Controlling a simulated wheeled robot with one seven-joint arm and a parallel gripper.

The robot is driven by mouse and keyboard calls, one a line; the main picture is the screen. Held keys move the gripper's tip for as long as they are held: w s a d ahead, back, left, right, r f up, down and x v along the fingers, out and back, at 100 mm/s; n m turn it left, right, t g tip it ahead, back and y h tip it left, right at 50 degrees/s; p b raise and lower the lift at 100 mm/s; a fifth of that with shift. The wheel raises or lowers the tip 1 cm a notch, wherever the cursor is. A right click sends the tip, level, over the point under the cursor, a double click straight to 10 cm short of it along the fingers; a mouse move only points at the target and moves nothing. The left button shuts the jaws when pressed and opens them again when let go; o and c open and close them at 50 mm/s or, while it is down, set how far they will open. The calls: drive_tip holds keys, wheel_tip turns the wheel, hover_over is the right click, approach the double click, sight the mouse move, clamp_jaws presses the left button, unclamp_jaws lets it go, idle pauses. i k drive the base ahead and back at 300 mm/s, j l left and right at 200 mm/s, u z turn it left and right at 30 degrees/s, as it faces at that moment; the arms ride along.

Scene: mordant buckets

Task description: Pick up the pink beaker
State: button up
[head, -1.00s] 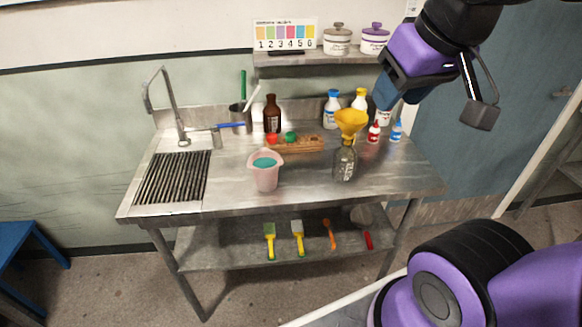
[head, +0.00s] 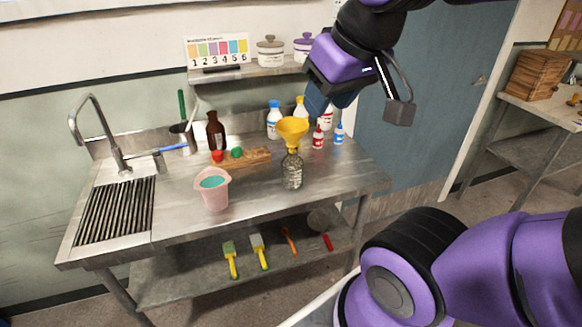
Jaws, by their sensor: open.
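The pink beaker (head: 212,194) stands upright on the steel table near its front edge, left of the middle. It has a teal liquid or surface inside and a spout at its rim. My gripper (head: 322,106) is raised above the back right part of the table, up and to the right of the beaker and well apart from it. Its fingers point down and nothing shows in them. Its far side is partly hidden by its own body.
A glass bottle (head: 292,172) with a yellow funnel (head: 292,130) stands right of the beaker. Behind is a wooden rack (head: 256,157) with red and green caps. A brown bottle (head: 215,132), a sink tap (head: 106,135) and small dropper bottles (head: 318,138) surround it. The table front between beaker and glass bottle is clear.

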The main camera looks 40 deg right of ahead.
sight(212, 183)
drive_tip(key=j+z, duration=0.4)
drive_tip(key=j, duration=0.35)
drive_tip(key=j+z, duration=0.35)
drive_tip(key=j, duration=0.45)
drive_tip(key=k+j+z, duration=0.1)
drive_tip(key=j+z, duration=0.3)
drive_tip(key=j, duration=0.4)
drive_tip(key=i, duration=0.3)
